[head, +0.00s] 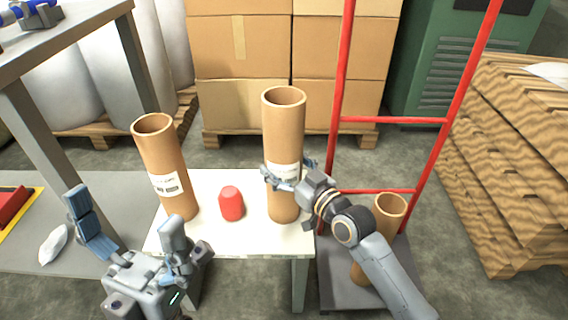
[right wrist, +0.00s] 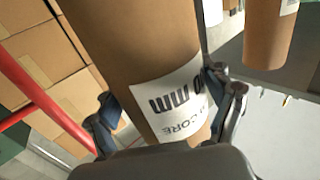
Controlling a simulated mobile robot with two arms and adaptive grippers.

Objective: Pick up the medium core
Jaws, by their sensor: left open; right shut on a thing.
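Three brown cardboard cores are in the head view. The tall one (head: 284,121) is upright at the right of the white table, its base at or close to the top. My right gripper (head: 290,172) is shut around its middle. In the right wrist view this core (right wrist: 135,45) is between the fingers, with a white label partly reading "0 mm" and "CORE". Another labelled core (head: 160,155) stands at the table's left. A shorter-looking core (head: 390,210) is on the grey cart, partly behind my right arm. My left gripper (head: 127,222) is open and empty at the lower left.
A red cylinder (head: 231,204) stands on the white table (head: 220,243) between the two cores. The cart's red frame (head: 392,119) rises close to the right of the held core. Stacked cartons (head: 240,50) stand behind; wooden pallets (head: 510,150) are at right.

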